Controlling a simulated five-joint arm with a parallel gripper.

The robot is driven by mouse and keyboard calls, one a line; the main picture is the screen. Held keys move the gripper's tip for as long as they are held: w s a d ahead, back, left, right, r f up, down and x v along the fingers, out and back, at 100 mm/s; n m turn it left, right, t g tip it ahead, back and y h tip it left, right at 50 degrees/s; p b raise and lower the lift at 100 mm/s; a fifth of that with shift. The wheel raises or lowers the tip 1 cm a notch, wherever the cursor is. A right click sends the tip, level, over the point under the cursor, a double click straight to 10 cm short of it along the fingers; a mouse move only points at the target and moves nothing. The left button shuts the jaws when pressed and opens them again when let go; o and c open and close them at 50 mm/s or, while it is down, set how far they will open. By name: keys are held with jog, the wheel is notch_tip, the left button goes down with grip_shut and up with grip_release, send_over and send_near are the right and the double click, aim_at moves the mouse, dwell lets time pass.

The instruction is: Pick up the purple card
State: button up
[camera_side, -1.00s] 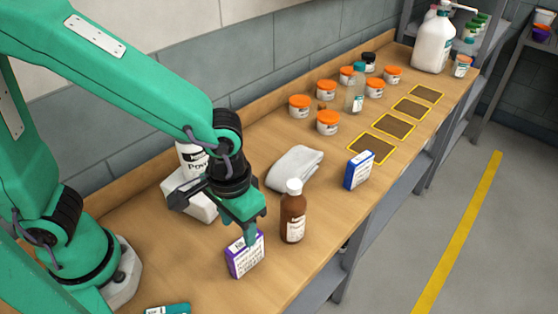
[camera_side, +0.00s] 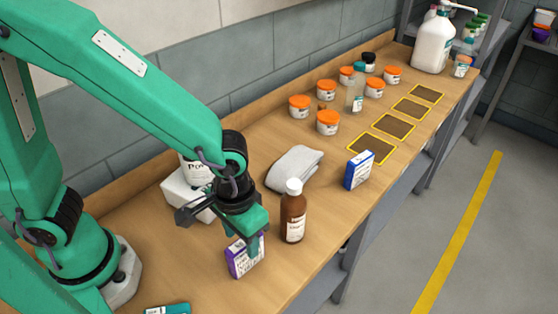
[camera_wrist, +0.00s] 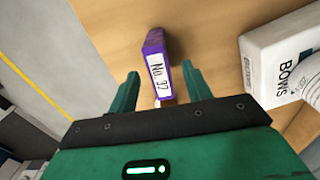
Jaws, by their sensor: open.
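The purple card (camera_side: 243,260) is a small purple box with a white printed label, standing upright on the bench near the front edge. In the wrist view its top end (camera_wrist: 157,66) reads "No. 37". My gripper (camera_side: 244,243) is open and low over the box, pointing down. In the wrist view one green finger (camera_wrist: 160,88) tip shows on each side of the box, with a gap on both sides. The fingers hide part of the box's top in the side view.
A brown bottle (camera_side: 293,215) stands close to the right of the purple box. A white box (camera_side: 187,189) labelled "BOWS" in the wrist view (camera_wrist: 268,72) lies behind it. A blue box (camera_side: 358,170), a folded cloth (camera_side: 295,168) and orange-lidded jars (camera_side: 328,122) stand farther along.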

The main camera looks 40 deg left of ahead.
jog(key=shift+w+f, duration=0.15)
jog(key=shift+f, duration=1.1)
jog(key=shift+w+f, duration=0.1)
jog(key=shift+f, duration=1.15)
jog(key=c, duration=1.1)
jog(key=shift+o, duration=0.2)
jog(key=shift+r, duration=0.1)
jog(key=shift+r, duration=1.05)
notch_tip(320, 180, up, 2)
jog(key=s+d+r, duration=0.4)
jog(key=s+r, duration=0.2)
jog(key=s, duration=0.5)
jog(key=shift+r, duration=0.35)
